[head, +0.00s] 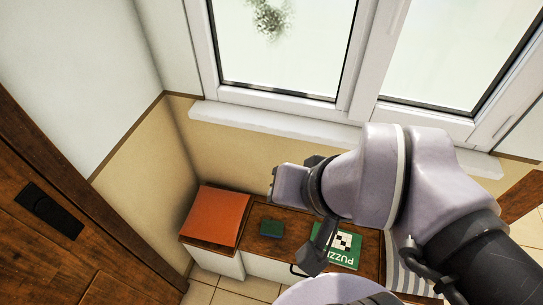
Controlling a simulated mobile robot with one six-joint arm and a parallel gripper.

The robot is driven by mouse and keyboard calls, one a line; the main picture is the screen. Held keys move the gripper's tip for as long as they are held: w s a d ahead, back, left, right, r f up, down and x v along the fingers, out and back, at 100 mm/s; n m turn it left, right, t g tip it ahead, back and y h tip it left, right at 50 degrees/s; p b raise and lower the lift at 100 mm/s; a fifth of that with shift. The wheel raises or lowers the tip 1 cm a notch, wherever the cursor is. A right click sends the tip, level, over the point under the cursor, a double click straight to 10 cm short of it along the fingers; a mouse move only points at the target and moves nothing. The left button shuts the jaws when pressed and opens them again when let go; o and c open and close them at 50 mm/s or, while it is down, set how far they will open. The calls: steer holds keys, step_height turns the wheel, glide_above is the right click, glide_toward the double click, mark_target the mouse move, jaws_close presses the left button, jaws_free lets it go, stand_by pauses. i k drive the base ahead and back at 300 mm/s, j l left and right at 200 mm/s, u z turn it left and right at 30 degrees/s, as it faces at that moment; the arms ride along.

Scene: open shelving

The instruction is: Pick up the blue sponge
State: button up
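A small dark block (271,229), blue-green in colour, lies on the wooden bench top (258,247) between an orange cushion and a green puzzle box. It is the only thing here that looks like the blue sponge. My gripper (312,264) seems to be the dark part hanging below my wrist, to the right of the block and a little nearer. It is apart from the block and overlaps the puzzle box's left side in the picture. Its fingers are small and partly hidden by my arm, so I cannot tell whether they are open or shut.
The orange cushion (217,215) sits at the bench's left end. The green puzzle box (343,246) lies right of the block, with a striped cushion (407,273) farther right. A windowsill (270,121) runs above the bench. A brown wooden door (70,230) stands at the left.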

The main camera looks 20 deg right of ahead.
mark_target(270, 229)
steer(key=j, duration=0.95)
steer(key=i, duration=0.55)
steer(key=u, duration=0.05)
